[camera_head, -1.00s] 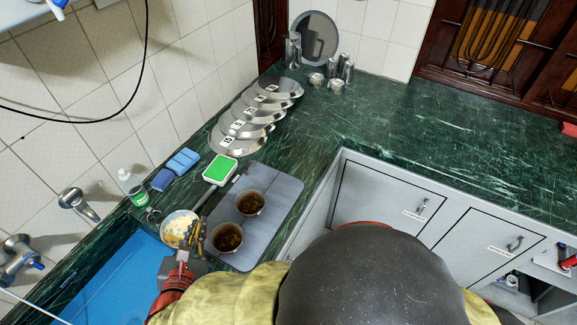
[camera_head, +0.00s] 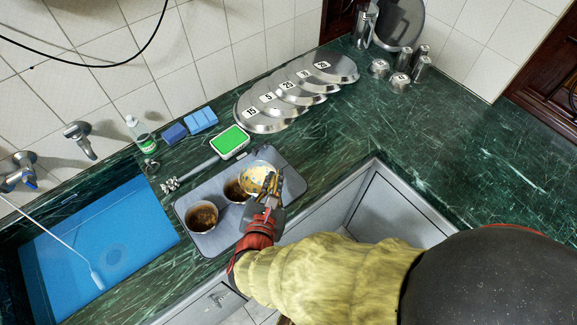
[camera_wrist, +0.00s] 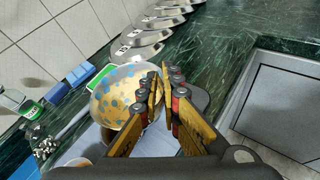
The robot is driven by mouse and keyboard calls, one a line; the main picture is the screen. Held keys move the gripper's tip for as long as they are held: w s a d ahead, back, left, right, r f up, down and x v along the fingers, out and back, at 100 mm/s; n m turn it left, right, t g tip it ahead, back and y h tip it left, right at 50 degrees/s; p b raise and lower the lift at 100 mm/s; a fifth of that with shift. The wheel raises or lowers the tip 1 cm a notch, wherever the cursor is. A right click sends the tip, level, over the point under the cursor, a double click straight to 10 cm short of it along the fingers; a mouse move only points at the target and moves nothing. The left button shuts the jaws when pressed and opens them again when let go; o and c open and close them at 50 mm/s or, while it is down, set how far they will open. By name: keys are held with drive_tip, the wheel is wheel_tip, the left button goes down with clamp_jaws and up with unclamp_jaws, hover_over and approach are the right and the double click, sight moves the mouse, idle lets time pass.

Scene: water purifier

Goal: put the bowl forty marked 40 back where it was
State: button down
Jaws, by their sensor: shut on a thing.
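My gripper (camera_head: 270,187) is shut on the rim of a cream bowl with yellow and blue patches (camera_head: 254,177). In the wrist view the bowl (camera_wrist: 116,97) is tilted, left of the fingers (camera_wrist: 162,98). No number 40 can be read on it. The bowl is over the right part of a grey tray (camera_head: 182,207); I cannot tell whether it touches anything below. Two bowls with dark brown contents stand on the tray, one at its left (camera_head: 201,217) and one (camera_head: 235,190) partly hidden behind the held bowl.
A green-topped device (camera_head: 230,140) lies behind the tray. Several numbered metal lids (camera_head: 262,118) overlap along the wall. Blue sponges (camera_head: 200,120) and a bottle (camera_head: 141,134) stand behind. A blue sink (camera_head: 100,245) is at left. The counter at right (camera_head: 420,140) is mostly clear.

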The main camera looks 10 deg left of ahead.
drive_tip(key=d+f+b+x, duration=0.1)
drive_tip(key=b+x, duration=0.1)
drive_tip(key=x, duration=0.6)
drive_tip(key=b, duration=0.3)
hover_over(288, 174)
drive_tip(key=f, duration=0.4)
drive_tip(key=shift+s+f, duration=0.25)
drive_tip(key=shift+w+f, duration=0.15)
drive_tip(key=shift+f, duration=0.15)
wheel_tip(288, 174, down, 3)
drive_tip(key=shift+w+f+b, duration=0.15)
drive_tip(key=shift+b, duration=0.8)
drive_tip(key=c, duration=2.5)
unclamp_jaws()
drive_tip(key=shift+f, duration=0.15)
drive_tip(key=o, duration=0.5)
